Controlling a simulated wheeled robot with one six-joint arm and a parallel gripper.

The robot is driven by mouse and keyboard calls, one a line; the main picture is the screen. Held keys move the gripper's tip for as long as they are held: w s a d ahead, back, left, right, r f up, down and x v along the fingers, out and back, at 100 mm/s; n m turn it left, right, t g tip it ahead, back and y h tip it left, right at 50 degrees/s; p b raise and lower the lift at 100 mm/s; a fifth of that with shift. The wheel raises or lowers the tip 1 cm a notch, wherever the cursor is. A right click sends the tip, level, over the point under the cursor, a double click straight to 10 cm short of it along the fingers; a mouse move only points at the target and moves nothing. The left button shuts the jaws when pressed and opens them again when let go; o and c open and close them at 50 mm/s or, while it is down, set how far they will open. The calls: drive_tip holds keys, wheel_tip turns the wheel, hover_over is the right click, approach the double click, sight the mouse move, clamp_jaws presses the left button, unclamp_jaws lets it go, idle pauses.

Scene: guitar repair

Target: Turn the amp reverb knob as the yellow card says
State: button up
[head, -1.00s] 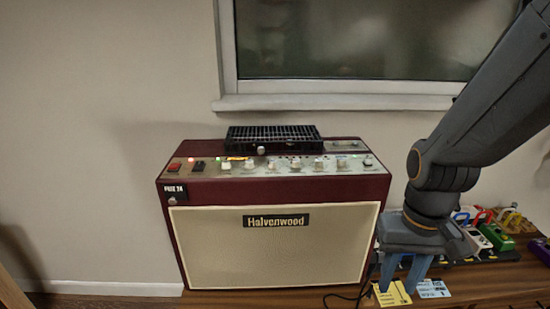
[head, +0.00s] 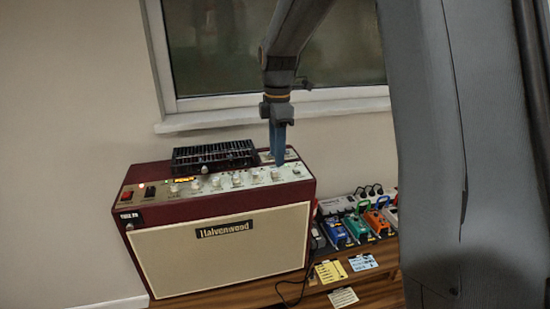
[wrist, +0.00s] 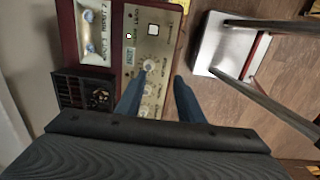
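The amp (head: 225,251) is dark red with a cream grille and stands on the wooden bench. A row of pale knobs runs along its top panel (head: 206,187); their labels are too small to read in the head view. My gripper (head: 279,164) points down over the right end of that row. In the wrist view my gripper (wrist: 158,82) is open, its two blue fingers apart. A pale knob (wrist: 149,66) shows just beyond the fingertips, nearer the left finger; I cannot tell whether they touch. The yellow card (head: 328,272) lies on the bench, its writing unreadable.
A black grille unit (head: 214,157) sits on the amp behind the knobs. Coloured pedals (head: 356,228) stand to the right. A light blue card (head: 363,262) and a pale card (head: 343,297) lie beside the yellow one. A black cable (head: 291,296) lies in front.

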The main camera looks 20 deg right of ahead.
sight(274, 171)
drive_tip(key=w+n, duration=0.1)
drive_tip(key=w+r+n, duration=0.1)
drive_tip(key=shift+w+r+n, duration=0.25)
drive_tip(key=shift+n, duration=0.15)
drive_tip(key=shift+f+p, duration=1.2)
drive_tip(key=shift+f, duration=2.6)
clamp_jaws()
